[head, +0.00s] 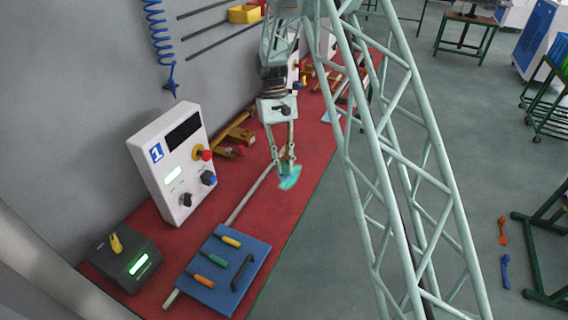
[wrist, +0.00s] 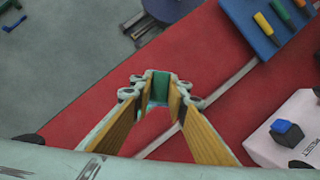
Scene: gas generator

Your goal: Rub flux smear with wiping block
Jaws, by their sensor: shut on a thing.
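My gripper (head: 283,164) hangs above the red bench, near its front edge and beyond the blue tray. It is shut on a teal-green block, which I take to be the wiping block (head: 290,179). The block shows green between the fingertips in the wrist view (wrist: 160,84). In the head view the block hangs at the fingertips; I cannot tell whether its lower side touches anything. I cannot make out a flux smear in either view.
A blue tray (head: 220,292) with several coloured-handled tools lies on the red bench (head: 242,205). A white control box (head: 163,190) with knobs stands by the wall. A dark meter (head: 108,272) sits front left. A pale rod (head: 248,198) lies along the bench.

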